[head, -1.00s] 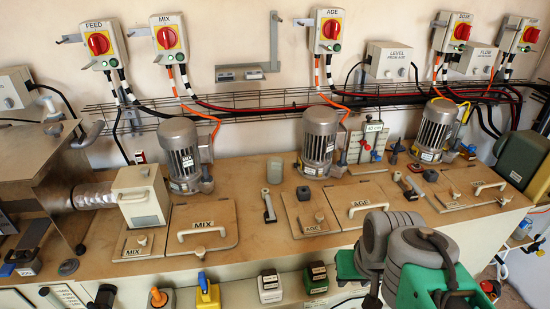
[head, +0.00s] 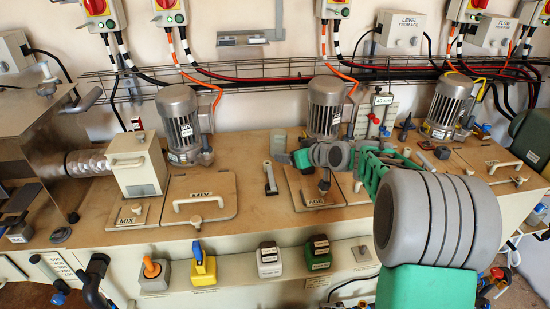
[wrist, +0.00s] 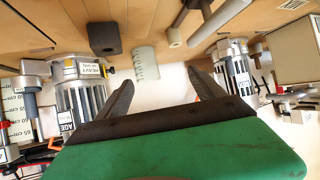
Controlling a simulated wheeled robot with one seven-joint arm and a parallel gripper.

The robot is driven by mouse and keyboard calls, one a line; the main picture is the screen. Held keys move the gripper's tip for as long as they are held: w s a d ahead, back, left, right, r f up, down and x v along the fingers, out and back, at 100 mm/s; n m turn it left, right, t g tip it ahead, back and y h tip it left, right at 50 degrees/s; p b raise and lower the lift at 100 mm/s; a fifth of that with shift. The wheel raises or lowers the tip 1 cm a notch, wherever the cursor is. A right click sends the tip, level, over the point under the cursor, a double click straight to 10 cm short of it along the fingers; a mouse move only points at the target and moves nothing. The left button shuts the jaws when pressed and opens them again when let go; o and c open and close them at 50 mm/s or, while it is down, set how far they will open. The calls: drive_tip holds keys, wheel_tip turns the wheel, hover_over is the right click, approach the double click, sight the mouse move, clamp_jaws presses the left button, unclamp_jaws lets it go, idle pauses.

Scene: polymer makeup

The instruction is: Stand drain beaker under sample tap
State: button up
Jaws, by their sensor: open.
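A translucent beaker (head: 278,143) with graduation marks stands upright on the bench top, between the MIX motor and the AGE motor. It also shows in the wrist view (wrist: 145,62), where the scene is upside down, ahead of my fingers and between their lines. My gripper (wrist: 160,79) is open and empty. In the head view my green gripper body (head: 302,158) is just to the right of the beaker, above the bench; its fingertips are hard to make out there. I cannot tell whether it touches the beaker. I cannot pick out the sample tap with certainty.
A dark block (wrist: 104,38) stands near the beaker. The MIX motor (head: 184,122) and AGE motor (head: 325,108) flank it. A grey-handled piece (head: 270,178) stands in front. Hatch lids (head: 200,195) cover parts of the bench. Switches and knobs line the front panel (head: 220,252).

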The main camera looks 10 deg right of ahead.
sight(283, 141)
drive_tip(key=shift+o, duration=0.5)
drive_tip(key=w+d, duration=0.1)
drive_tip(key=w+d+f+t, duration=0.1)
drive_tip(key=w, duration=0.1)
drive_tip(key=w+d+f+t+y, duration=0.1)
drive_tip(key=shift+w+b, duration=0.35)
drive_tip(key=x, duration=0.6)
drive_tip(key=shift+w+a+r+p, duration=0.1)
drive_tip(key=shift+a+r+p, duration=0.05)
drive_tip(key=shift+r+p, duration=0.25)
drive_tip(key=x, duration=0.6)
drive_tip(key=shift+r, duration=0.1)
drive_tip(key=shift+c, duration=0.3)
